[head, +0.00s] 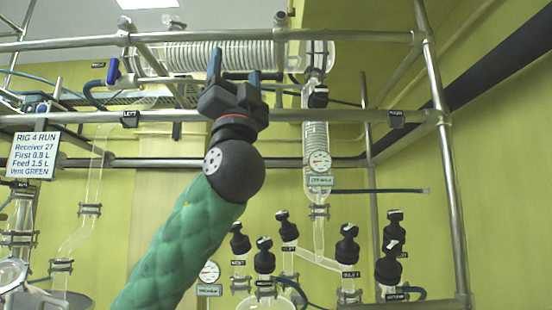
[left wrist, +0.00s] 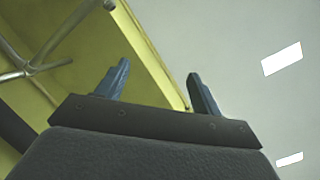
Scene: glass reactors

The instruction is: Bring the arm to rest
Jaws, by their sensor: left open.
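My left gripper (head: 234,67) is raised in the head view, at the end of my green-sleeved arm coming up from below. Its two blue fingers point upward and stand apart, with nothing between them. It appears in front of the upper rails and the horizontal coiled glass condenser; whether it touches them cannot be told. In the left wrist view the open fingers (left wrist: 156,85) point toward the ceiling and the yellow wall, and the space between them is empty. My right gripper is not in either view.
Metal scaffold rails (head: 380,38) cross the head view, with an upright post (head: 447,170) at right. A horizontal glass condenser (head: 190,58) lies behind the gripper. Black-capped valves (head: 347,245) stand low at right. A sign (head: 33,155) hangs at left. The right wall side looks clear.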

